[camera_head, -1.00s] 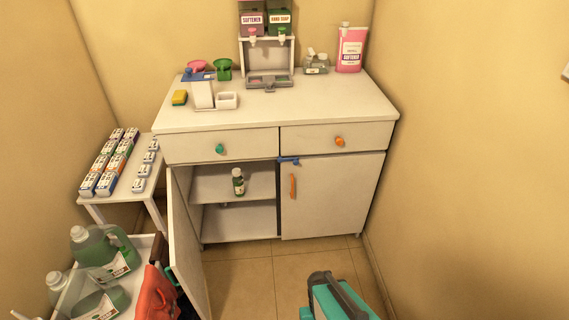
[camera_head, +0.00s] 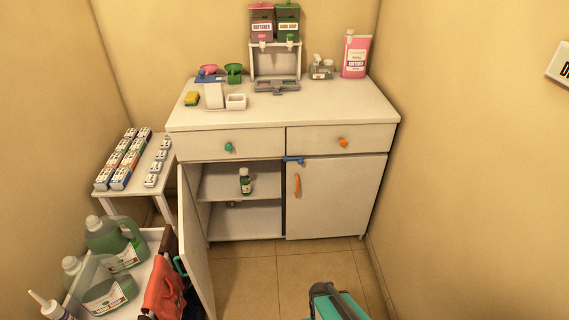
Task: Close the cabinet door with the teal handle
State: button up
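The left cabinet door (camera_head: 196,245) stands wide open, swung out toward me and seen nearly edge-on. A small teal piece (camera_head: 181,266) shows at its outer left side and looks like its handle, mostly hidden beside the cart. The white cabinet (camera_head: 240,225) shows its open left compartment with a small green bottle (camera_head: 245,184) on the shelf. The right door (camera_head: 338,205), with an orange handle, is shut. A teal and dark grey part of my arm shows at the bottom edge, right of the open door. My gripper's fingers are not in view.
A blue latch piece (camera_head: 294,160) sits atop the right door. Tiled floor (camera_head: 265,280) before the cabinet is clear. A wall bounds the right.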

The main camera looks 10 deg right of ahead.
aim_at(193, 251)
jog(key=u, duration=0.1)
jog(key=i, duration=0.95)
jog(key=u, duration=0.35)
jog(key=k, duration=0.2)
jog(key=u, duration=0.45)
